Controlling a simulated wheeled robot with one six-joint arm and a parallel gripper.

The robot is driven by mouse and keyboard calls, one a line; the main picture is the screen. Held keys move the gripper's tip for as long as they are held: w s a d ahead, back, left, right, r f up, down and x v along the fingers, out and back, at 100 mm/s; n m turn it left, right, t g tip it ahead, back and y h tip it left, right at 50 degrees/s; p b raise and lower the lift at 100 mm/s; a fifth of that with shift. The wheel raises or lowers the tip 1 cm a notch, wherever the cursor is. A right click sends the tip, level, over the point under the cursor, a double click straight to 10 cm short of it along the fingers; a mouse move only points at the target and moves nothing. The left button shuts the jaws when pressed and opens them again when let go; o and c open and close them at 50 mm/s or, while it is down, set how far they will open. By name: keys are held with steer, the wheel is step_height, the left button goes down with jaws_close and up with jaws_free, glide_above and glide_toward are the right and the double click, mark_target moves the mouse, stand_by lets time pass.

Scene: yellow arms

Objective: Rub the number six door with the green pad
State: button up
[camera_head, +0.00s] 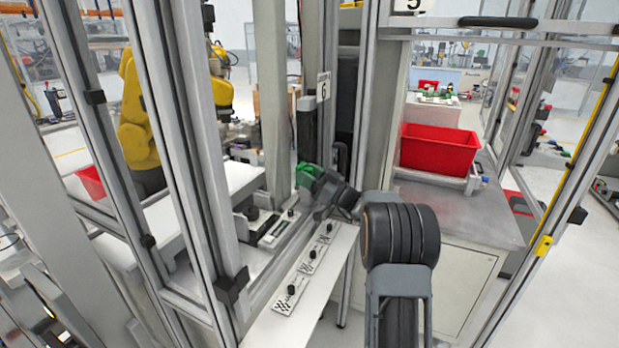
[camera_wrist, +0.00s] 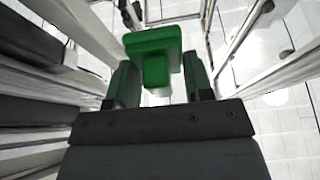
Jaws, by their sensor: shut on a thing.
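My gripper (camera_head: 314,176) is shut on the green pad (camera_head: 306,171). In the wrist view the pad (camera_wrist: 152,42) is a green block with a stem, and the stem sits between the two fingers of my gripper (camera_wrist: 155,85). The number six sign (camera_head: 323,87) is a small white plate on the grey frame above and behind my gripper. The door (camera_head: 205,150) beside it appears to be the framed clear panel on the left. I cannot tell whether the pad touches any surface.
A red bin (camera_head: 438,147) stands on a grey bench at the right. A white shelf (camera_head: 262,325) with several black knobs lies below my gripper. A yellow robot arm (camera_head: 137,115) stands behind the panels. Metal posts rise close on the left; bare floor shows at right.

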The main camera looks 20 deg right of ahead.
steer(key=shift+w+a, duration=0.1)
steer(key=shift+a, duration=0.05)
steer(key=shift+w+d+b, duration=1.3)
steer(key=shift+d+b, duration=0.1)
steer(key=shift+d, duration=0.15)
steer(key=shift+a+f+b, duration=0.1)
steer(key=shift+f+b, duration=0.05)
steer(key=shift+b, duration=0.85)
steer(key=shift+s+a+b, duration=1.25)
steer(key=shift+a+b, duration=0.3)
steer(key=shift+b, duration=1.4)
